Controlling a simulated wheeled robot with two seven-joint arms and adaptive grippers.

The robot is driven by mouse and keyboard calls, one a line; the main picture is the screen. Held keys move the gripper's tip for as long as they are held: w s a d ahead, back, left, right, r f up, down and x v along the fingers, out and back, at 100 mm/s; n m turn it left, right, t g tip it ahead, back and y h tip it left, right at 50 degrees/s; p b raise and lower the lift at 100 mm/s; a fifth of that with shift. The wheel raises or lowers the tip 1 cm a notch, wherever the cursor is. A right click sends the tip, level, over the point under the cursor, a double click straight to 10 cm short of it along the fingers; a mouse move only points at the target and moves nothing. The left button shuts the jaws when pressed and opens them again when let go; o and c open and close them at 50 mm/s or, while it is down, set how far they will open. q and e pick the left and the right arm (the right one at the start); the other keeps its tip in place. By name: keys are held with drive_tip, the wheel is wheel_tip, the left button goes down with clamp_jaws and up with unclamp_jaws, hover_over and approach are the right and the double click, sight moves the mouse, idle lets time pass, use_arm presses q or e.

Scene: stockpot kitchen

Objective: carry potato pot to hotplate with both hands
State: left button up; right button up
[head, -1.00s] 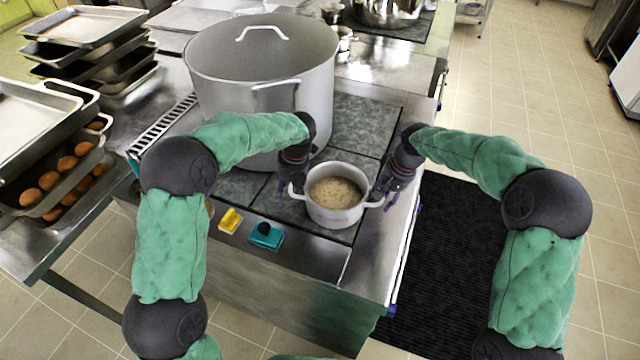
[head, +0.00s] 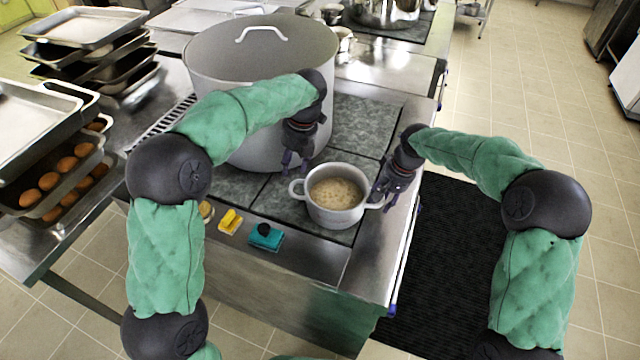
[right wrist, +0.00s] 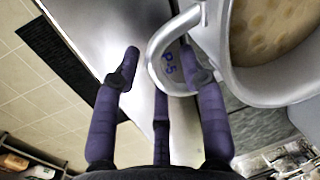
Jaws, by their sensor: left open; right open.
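The potato pot (head: 337,214) is a small light-grey pot with two side handles and pale brown contents. It stands upright on the dark hotplate tiles (head: 368,123) near the front of the range. My left gripper (head: 294,166) is open, above and behind the pot's left handle (head: 297,189), apart from it. My right gripper (head: 381,196) is open at the pot's right handle. In the right wrist view the fingers are spread around that handle (right wrist: 160,62), and the pot (right wrist: 262,85) fills the upper right.
A large lidded stockpot (head: 262,70) stands just behind and left of the pot. A yellow sponge (head: 230,221) and a teal item (head: 266,236) lie on the front ledge. Trays of round brown food (head: 66,162) are at left. A black mat (head: 448,265) lies on the floor at right.

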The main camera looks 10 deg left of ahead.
wheel_tip(320, 180, up, 12)
drive_tip(key=d, duration=0.2)
drive_tip(key=shift+d+f, duration=0.15)
idle(0.7)
